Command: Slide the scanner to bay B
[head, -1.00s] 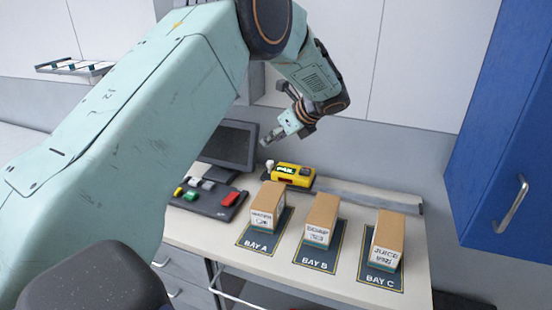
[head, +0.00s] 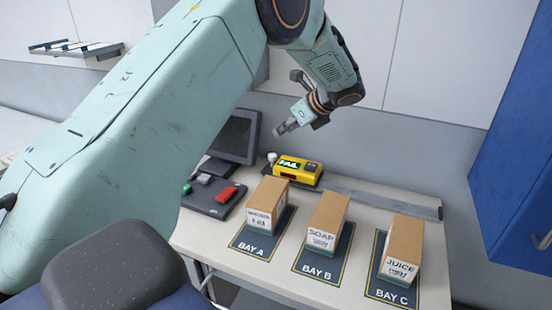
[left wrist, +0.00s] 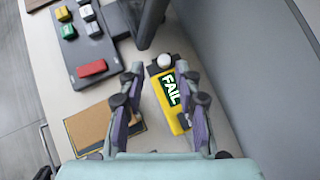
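The yellow scanner (head: 298,171) sits at the left end of the grey rail, behind the bay A box. Its green display reads FAIL. A white round knob (head: 272,158) stands at its left end. My left gripper (head: 284,129) is above and behind the scanner, pointing down. In the left wrist view, the fingers (left wrist: 161,78) are open, with the scanner (left wrist: 184,122) and knob (left wrist: 164,62) showing between them, apparently not gripped. Bay B (head: 318,268) is the middle mat, holding the SOAP box (head: 326,226). My right gripper is out of view.
The rail (head: 385,198) runs right along the back of the table, clear beyond the scanner. A box (head: 266,204) stands on bay A and a JUICE box (head: 403,248) on bay C. A button console (head: 212,196) and dark monitor (head: 234,136) are left. A blue cabinet (head: 520,150) hangs right.

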